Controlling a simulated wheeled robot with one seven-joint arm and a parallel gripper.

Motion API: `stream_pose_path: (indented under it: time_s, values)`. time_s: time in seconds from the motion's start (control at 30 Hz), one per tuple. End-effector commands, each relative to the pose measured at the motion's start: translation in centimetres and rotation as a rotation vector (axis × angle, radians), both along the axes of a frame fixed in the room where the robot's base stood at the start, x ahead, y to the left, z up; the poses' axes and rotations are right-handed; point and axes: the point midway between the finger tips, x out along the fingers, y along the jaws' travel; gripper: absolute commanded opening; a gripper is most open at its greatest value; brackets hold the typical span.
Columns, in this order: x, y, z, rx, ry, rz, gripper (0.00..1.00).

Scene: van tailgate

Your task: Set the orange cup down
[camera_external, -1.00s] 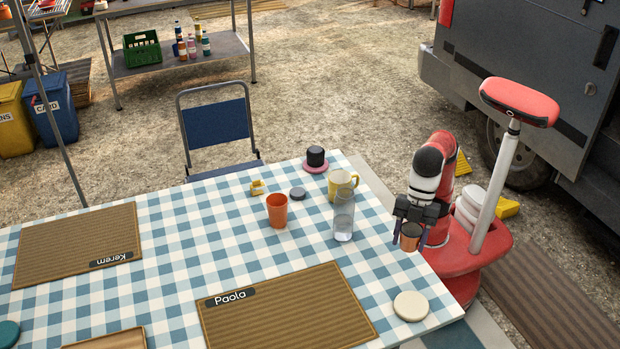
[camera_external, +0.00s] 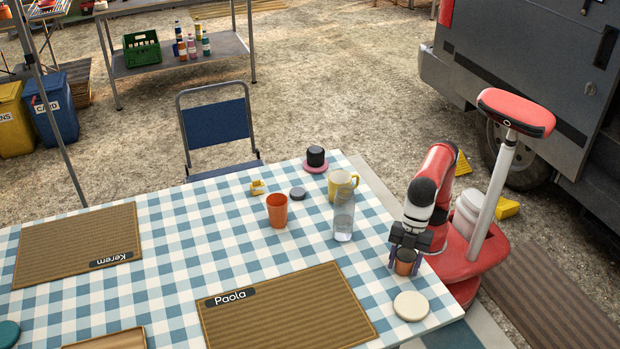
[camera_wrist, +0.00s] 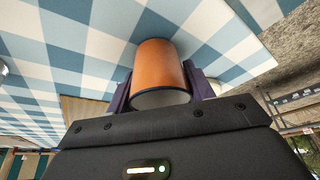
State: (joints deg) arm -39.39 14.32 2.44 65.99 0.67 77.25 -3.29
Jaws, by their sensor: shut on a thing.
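My gripper (camera_external: 405,260) is shut on an orange cup (camera_external: 404,268) with a dark rim, at the right edge of the checked table (camera_external: 245,262). In the wrist view the orange cup (camera_wrist: 158,66) sits between the dark fingers, its side facing the camera and its pale inside partly showing. The checked cloth lies just beyond it. I cannot tell whether its base touches the cloth. A second orange cup (camera_external: 277,212) stands upright on the table, left of the clear bottle.
A clear bottle (camera_external: 344,220) and a yellow mug (camera_external: 342,184) stand left of my gripper. A cream round disc (camera_external: 411,306) lies just in front of it. The Paola placemat (camera_external: 287,312) lies to the left. Bare cloth lies between bottle and disc.

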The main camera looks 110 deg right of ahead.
Motion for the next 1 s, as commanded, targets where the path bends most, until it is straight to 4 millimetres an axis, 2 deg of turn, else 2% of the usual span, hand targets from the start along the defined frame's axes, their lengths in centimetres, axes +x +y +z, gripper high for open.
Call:
stream_pose_path:
  time_s: [0.03, 0.07, 0.2, 0.57, 0.67, 1.0]
  values:
    - [0.0, 0.0, -0.3, 0.0, 0.0, 0.0, 0.29]
    - [0.0, 0.0, -0.2, 0.0, 0.0, 0.0, 0.55]
    - [0.0, 0.0, -0.2, 0.0, 0.0, 0.0, 0.73]
    - [0.0, 0.0, 0.4, 0.0, 0.0, 0.0, 0.74]
    - [-0.3, -0.4, 1.6, 0.001, -0.001, 0.0, 0.74]
    - [-2.2, -2.3, 8.4, 0.001, -0.002, -0.001, 0.74]
